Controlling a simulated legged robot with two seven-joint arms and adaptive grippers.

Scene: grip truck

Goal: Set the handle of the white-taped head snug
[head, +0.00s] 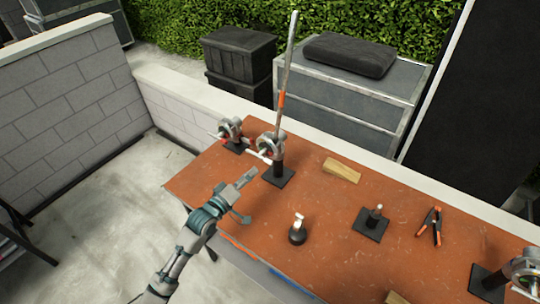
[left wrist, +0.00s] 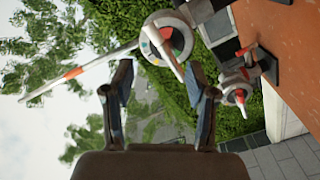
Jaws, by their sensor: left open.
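I cannot tell for certain which head has the white tape. My left gripper (head: 246,198) is open and empty, in front of the pole-holding head. In the left wrist view the near handle points toward the gap between my fingers (left wrist: 160,85), apart from both. My right gripper is not in view.
The orange-brown table (head: 330,225) also holds a wood wedge (head: 342,170), a dark round object with a pale top (head: 298,232), a small black-based post (head: 371,220), an orange-tipped clamp (head: 430,225) and a third head (head: 524,270). A low wall runs behind.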

